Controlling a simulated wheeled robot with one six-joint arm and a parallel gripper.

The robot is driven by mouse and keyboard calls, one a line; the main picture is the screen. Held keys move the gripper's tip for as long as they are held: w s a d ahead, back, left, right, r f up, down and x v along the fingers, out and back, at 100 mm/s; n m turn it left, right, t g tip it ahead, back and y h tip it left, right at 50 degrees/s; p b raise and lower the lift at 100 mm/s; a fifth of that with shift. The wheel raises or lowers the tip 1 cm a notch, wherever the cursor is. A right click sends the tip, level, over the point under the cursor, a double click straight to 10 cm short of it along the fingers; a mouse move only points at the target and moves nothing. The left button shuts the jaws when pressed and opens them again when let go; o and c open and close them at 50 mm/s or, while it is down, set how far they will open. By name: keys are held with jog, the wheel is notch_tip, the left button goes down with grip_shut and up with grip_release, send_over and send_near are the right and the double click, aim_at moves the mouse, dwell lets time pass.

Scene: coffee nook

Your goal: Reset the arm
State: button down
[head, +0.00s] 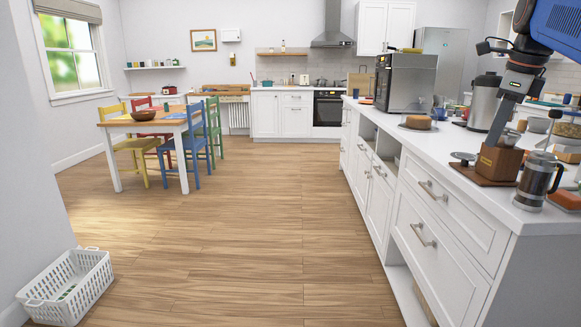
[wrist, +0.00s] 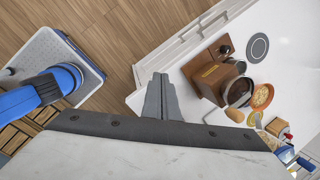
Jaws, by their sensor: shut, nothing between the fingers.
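My gripper (wrist: 160,80) is shut and empty in the wrist view, its two grey fingers together near the white counter's edge. In the head view my arm hangs from the upper right, and the gripper (head: 502,112) points down over the near end of the counter. It appears close to a wooden coffee grinder (head: 499,162), but I cannot tell the gap there. In the wrist view the grinder (wrist: 214,76) lies to the right of the fingers, apart from them in the picture.
The white counter (head: 440,160) holds a glass French press (head: 537,181), a steel urn (head: 484,102) and a steel oven-like appliance (head: 405,82). A white basket (head: 68,287) stands on the floor at left. A table with chairs (head: 146,124) is further back. The middle floor is clear.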

jog(key=s+a+f+n, duration=0.6)
jog(key=f+n, duration=0.3)
jog(key=f, duration=0.2)
jog(key=s+a+f+n+t, duration=0.1)
jog(key=s+a+f+n, duration=0.6)
jog(key=s+f+n, duration=0.2)
jog(key=s+a+f+n, duration=0.6)
jog(key=f+n, duration=0.3)
jog(key=f, duration=0.4)
jog(key=shift+s+a+f+t, duration=0.2)
jog(key=shift+s+t, duration=0.1)
jog(key=shift+s, duration=0.5)
jog(key=c, duration=2.4)
grip_release()
jog(key=shift+r, duration=0.1)
jog(key=shift+c, duration=0.2)
